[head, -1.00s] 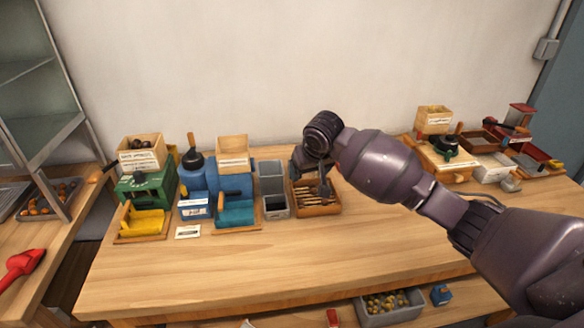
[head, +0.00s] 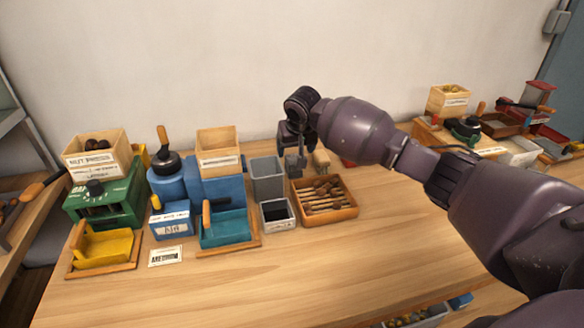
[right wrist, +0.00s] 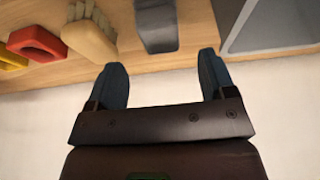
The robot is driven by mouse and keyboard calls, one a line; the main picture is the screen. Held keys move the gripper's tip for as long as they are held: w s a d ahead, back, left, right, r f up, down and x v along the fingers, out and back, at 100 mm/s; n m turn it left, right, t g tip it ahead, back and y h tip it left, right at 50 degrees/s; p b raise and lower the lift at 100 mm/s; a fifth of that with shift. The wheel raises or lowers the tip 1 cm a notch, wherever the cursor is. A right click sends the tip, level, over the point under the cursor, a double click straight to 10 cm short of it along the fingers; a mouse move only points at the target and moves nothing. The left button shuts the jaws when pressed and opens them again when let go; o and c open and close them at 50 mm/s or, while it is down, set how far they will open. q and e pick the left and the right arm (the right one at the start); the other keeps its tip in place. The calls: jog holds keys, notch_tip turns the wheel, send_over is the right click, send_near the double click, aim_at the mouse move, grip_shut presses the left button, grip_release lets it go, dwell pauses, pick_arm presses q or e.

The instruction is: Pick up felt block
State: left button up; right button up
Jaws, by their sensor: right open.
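A grey block (right wrist: 157,25), which looks like the felt block, lies on the wooden table top in the right wrist view. It sits ahead of the gap between the fingertips of my right gripper (right wrist: 160,75), slightly apart from them. The right gripper is open and empty. In the head view the right gripper (head: 293,163) hangs behind the wooden tray of tools, near the wall, and I cannot make out the block apart from the fingers there. My left gripper is not in view.
A wooden brush (right wrist: 90,32), a red ring-shaped thing (right wrist: 37,43) and a yellow thing lie left of the block in the wrist view. A grey bin (head: 267,178) stands close on the other side. The tool tray (head: 325,213) is in front.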

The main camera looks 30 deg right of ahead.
aim_at(293, 158)
jog(key=shift+x, duration=0.9)
jog(key=shift+w+f, duration=0.15)
jog(key=shift+f, duration=0.15)
jog(key=shift+f+b, duration=0.3)
jog(key=b+x, duration=0.1)
jog(key=x, duration=0.3)
jog(key=shift+f, duration=0.2)
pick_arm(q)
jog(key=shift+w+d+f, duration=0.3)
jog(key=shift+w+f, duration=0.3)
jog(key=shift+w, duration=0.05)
pick_arm(e)
jog(key=shift+w+r, duration=0.1)
jog(key=shift+c, duration=0.2)
jog(key=c, duration=1)
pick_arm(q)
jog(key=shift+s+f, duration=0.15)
